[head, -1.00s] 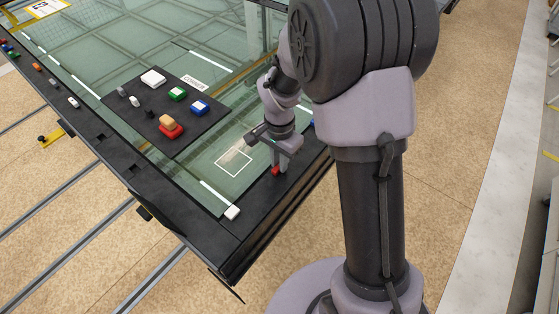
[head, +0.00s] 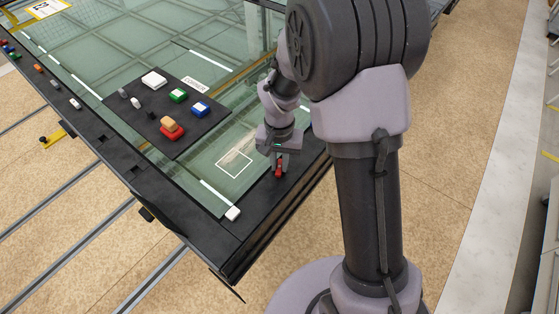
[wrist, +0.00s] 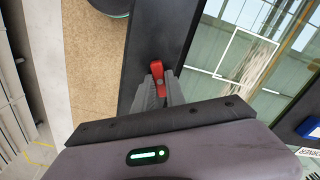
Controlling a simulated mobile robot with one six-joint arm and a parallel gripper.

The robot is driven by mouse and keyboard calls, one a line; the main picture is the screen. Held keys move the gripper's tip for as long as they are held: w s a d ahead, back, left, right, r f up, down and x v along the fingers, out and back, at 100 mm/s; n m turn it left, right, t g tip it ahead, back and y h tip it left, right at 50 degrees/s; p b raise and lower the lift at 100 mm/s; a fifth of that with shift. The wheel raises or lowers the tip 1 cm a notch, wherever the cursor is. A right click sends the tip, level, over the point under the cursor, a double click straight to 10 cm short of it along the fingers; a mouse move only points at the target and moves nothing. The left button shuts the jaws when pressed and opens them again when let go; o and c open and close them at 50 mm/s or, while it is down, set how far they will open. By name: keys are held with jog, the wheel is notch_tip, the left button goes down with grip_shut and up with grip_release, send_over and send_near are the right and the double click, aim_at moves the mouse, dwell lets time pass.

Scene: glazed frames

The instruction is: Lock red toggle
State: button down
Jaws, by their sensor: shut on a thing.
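The red toggle (head: 279,170) stands on the black border of the glazed frame, near its right-hand corner. My gripper (head: 279,166) is over it, pointing down, with the fingers shut on the toggle. In the wrist view the red toggle (wrist: 157,73) shows between the two grey fingertips (wrist: 158,91), its red end reaching past them along the black border. The lower part of the toggle is hidden by the fingers.
A white-outlined rectangle (head: 234,164) with a pale smear lies on the glass beside the toggle. A black mat (head: 160,101) holds several coloured blocks. A white block (head: 233,213) sits at the near corner. Several small pieces line the left border.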

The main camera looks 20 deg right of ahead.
aim_at(279, 167)
jog(key=n+p, duration=0.1)
jog(key=n, duration=0.5)
jog(key=shift+p, duration=0.3)
jog(key=n+p, duration=0.1)
jog(key=n, duration=0.5)
jog(key=shift+p, duration=0.3)
jog(key=shift+n, duration=0.4)
jog(key=c, duration=1.4)
grip_release()
notch_tip(279, 167, up, 17)
jog(key=p, duration=0.4)
jog(key=shift+r, duration=0.2)
